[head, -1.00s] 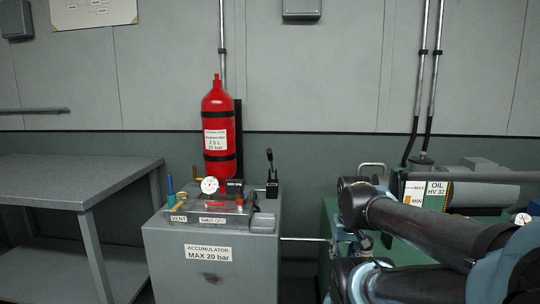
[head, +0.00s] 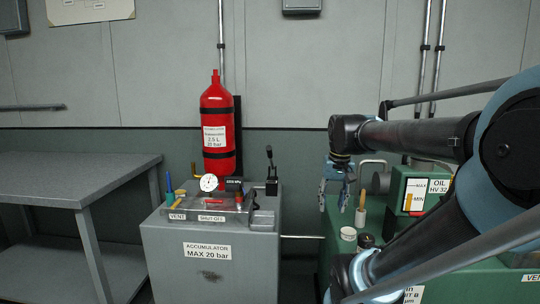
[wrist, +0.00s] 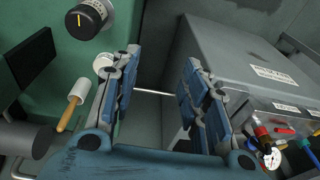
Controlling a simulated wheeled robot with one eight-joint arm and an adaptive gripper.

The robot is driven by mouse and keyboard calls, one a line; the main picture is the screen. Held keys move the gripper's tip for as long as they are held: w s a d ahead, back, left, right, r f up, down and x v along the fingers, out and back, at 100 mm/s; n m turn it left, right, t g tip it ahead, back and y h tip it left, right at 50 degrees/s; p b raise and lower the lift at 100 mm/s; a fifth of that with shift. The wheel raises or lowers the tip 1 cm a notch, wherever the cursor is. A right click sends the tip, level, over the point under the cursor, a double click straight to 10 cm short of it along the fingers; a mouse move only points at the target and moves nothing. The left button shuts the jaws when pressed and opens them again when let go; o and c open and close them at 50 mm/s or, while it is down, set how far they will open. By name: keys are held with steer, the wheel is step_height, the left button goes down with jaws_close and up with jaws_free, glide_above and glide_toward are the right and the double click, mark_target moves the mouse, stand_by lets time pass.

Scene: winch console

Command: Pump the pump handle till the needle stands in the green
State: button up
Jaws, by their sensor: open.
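A black upright lever (head: 269,157), seemingly the pump handle, rises from a black base at the back right of the grey accumulator block. A round white gauge (head: 208,182) stands left of it; its needle and any green band are too small to read. The gauge also shows at the lower right of the wrist view (wrist: 272,159). My gripper (head: 334,200) hangs fingers-down to the right of the lever, clear of it, over the left edge of the green cabinet. In the wrist view its two blue-padded fingers are spread with nothing between them.
The grey accumulator block (head: 208,270) carries a vent and shut-off plate with a blue and a green grip. A red cylinder (head: 217,120) stands behind. The green cabinet (head: 460,285) holds a white cup (head: 348,233), a wooden-handled tool and an oil gauge box (head: 415,192). A grey table (head: 70,180) is left.

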steer(key=w+a+r+g, duration=0.1)
steer(key=w+a+r, duration=0.3)
steer(key=w+r, duration=0.45)
steer(key=w+a+r, duration=0.4)
steer(key=w+r, duration=0.4)
steer(key=w, duration=0.1)
steer(key=m+y, duration=0.1)
glide_toward(270, 156)
steer(key=shift+g, duration=0.4)
steer(key=f, duration=0.2)
steer(key=a+f, duration=0.1)
steer(key=f, duration=0.5)
steer(key=shift+w+a, duration=0.25)
steer(key=shift+a, duration=0.05)
jaws_close()
